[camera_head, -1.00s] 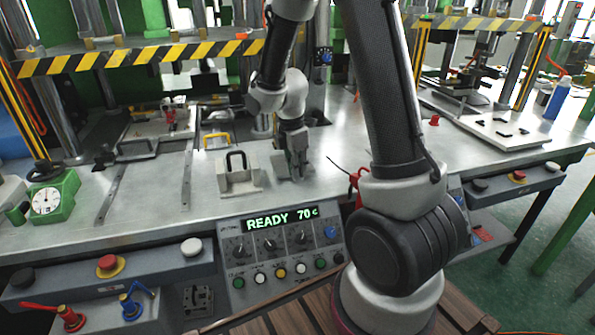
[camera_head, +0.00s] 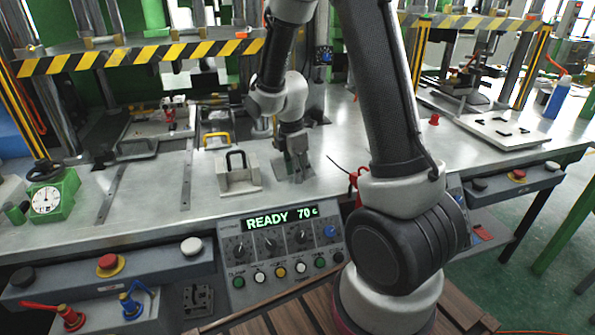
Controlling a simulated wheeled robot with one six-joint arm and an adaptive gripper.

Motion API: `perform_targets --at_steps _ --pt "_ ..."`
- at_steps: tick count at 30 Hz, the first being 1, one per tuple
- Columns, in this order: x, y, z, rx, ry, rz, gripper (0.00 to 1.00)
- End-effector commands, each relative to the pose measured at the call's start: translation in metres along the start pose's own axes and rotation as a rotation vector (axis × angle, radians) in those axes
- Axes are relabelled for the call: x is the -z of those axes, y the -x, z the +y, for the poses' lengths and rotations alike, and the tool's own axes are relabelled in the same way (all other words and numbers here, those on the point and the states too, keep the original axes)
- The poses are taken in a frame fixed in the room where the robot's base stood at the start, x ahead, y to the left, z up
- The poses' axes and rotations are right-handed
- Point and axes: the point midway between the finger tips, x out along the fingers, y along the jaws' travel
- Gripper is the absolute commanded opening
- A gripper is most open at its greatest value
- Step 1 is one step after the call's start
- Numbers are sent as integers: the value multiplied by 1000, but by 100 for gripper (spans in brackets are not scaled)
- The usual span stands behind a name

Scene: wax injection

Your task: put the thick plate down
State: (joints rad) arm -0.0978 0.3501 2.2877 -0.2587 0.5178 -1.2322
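My gripper (camera_head: 294,168) points down at the metal table, just right of a grey block. Its fingers and a grey, plate-like shape merge there, so I cannot tell whether they hold the thick plate or how wide they are open. The lower end is at or very near the table top. The grey block (camera_head: 238,182) with a black handle (camera_head: 235,160) stands upright on the table and is apart from my gripper. I cannot tell for sure which piece is the thick plate.
A yellow-handled piece (camera_head: 216,138) sits behind the block. A control panel (camera_head: 283,240) reading READY 70 is at the table's front. A green dial gauge (camera_head: 54,199) stands at left. Striped press frames (camera_head: 140,56) rise behind. The metal table (camera_head: 150,205) is bare at front left.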

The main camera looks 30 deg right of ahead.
Motion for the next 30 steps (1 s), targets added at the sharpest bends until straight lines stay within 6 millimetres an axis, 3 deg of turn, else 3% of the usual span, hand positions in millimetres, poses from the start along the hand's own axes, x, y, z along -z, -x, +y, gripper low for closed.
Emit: perform_targets --at_steps 12,21,26,30 --pt "0 86 1 -7 0 1 33" --pt "-2 123 -4 -13 -37 5 33" --pt "-17 161 -40 -70 -309 44 33" --pt "-34 199 -98 -136 -713 124 33"
